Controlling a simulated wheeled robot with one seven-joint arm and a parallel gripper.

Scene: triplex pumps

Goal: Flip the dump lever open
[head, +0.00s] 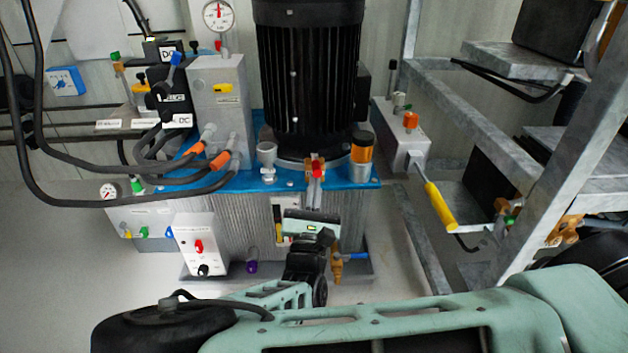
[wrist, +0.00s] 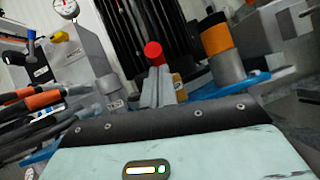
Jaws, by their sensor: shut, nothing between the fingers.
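A red-ended lever (head: 317,164) with brass fittings around it sits at the front edge of the blue pump top, below the black motor. No readable label marks it as the dump lever. In the wrist view its round red end (wrist: 153,52) shows just beyond the fingertips, with a brass part behind. My gripper (head: 316,182) points up at it, fingers together and empty. The grey fingers also show in the wrist view (wrist: 155,80). The fingers hide the lower part of the lever, and I cannot tell whether they touch it.
A black motor (head: 308,80) stands behind. An orange-banded cylinder (head: 361,150) is close on the right, a small silver fitting (head: 267,160) on the left. Hoses with orange ends (head: 220,160) lie further left. A yellow-handled lever (head: 440,205) and a metal rack (head: 560,160) stand right.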

